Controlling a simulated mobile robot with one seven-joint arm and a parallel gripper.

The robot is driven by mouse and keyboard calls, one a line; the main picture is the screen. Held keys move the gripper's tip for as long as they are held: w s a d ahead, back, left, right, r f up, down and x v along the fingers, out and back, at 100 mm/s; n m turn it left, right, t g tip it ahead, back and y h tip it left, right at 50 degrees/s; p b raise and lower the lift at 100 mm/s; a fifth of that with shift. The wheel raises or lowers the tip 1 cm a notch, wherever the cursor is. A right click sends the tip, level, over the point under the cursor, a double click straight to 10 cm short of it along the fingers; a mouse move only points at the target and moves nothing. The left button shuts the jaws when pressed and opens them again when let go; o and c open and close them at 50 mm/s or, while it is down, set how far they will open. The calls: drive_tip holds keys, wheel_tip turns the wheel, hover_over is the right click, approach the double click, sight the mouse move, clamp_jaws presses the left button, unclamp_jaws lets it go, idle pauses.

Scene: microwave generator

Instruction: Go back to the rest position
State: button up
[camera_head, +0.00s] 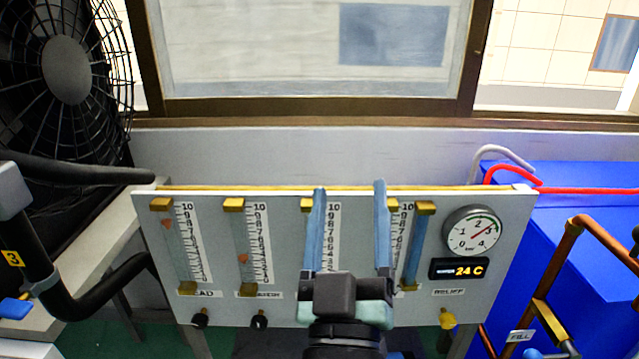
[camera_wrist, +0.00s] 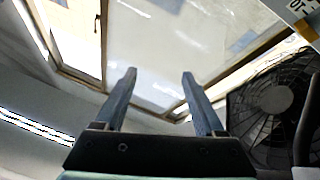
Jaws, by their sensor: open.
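My gripper (camera_head: 349,190) is open and empty, with its two blue fingers apart and pointing up in the head view. It is in front of the grey gauge panel (camera_head: 290,205) and hides part of the panel's middle. In the wrist view my gripper (camera_wrist: 159,72) also shows open, with nothing between its fingers and a window (camera_wrist: 150,50) beyond them. I cannot tell the distance between the fingers and the panel.
The panel carries several flow tubes, a round pressure gauge (camera_head: 473,231), a display (camera_head: 459,268) reading 24 C and knobs such as the yellow one (camera_head: 447,318). A black fan (camera_head: 66,70) stands left. A blue box (camera_head: 590,240) and copper pipe (camera_head: 566,245) are right.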

drive_tip(key=s+a+r+m+t+y+p, duration=0.15)
drive_tip(key=s+r, duration=0.35)
drive_tip(key=r, duration=0.8)
drive_tip(key=s+a+r+m+t+y, duration=0.15)
drive_tip(key=s+r, duration=0.35)
drive_tip(key=r, duration=0.8)
wheel_tip(320, 180, up, 23)
drive_tip(key=h+p, duration=0.1)
drive_tip(key=p, duration=2.3)
drive_tip(key=shift+r+t, duration=0.2)
drive_tip(key=shift+t, duration=0.2)
drive_tip(key=shift+a+f, duration=0.1)
drive_tip(key=shift+f, duration=0.05)
